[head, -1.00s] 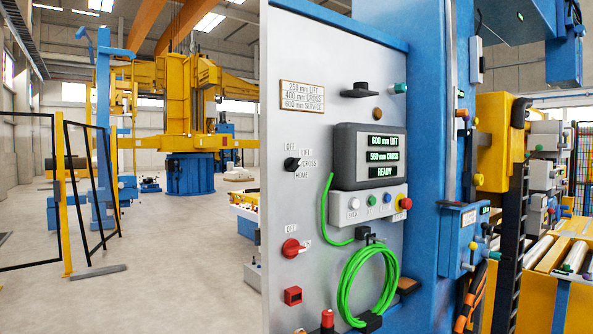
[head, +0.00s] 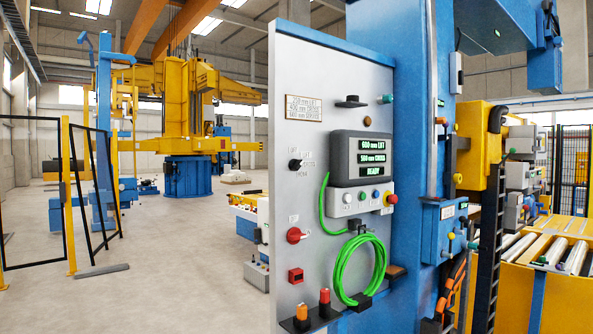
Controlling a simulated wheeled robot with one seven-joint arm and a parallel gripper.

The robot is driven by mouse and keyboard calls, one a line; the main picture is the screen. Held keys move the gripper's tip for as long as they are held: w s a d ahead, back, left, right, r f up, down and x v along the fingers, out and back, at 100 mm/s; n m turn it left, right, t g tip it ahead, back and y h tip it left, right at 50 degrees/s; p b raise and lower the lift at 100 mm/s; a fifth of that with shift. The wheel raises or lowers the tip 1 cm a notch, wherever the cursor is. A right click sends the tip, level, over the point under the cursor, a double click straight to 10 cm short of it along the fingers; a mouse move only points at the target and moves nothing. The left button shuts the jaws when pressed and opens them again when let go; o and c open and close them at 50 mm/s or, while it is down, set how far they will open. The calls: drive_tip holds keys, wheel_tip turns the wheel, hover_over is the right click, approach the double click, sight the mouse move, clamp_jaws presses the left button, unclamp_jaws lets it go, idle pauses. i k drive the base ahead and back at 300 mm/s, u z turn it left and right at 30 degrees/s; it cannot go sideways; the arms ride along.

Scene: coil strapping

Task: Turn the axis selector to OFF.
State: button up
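The axis selector (head: 295,164) is a small black knob on the left side of the grey control panel (head: 300,250) in the head view. Labels stand around it: OFF at upper left, with LIFT, CROSS and HOME around the right and below. The lettering is small and blurred now. I cannot tell surely which label the knob points at. My gripper is not in view.
A display box (head: 362,158) reads 600 mm LIFT, 500 mm CROSS and READY. Below it are a button box (head: 361,200), a red rotary switch (head: 295,236) and a coiled green cable (head: 362,270). Open floor (head: 180,275) lies left of the panel.

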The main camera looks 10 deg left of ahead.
sight(295, 164)
drive_tip(key=u, duration=0.7)
drive_tip(key=i, duration=0.45)
drive_tip(key=u, duration=0.4)
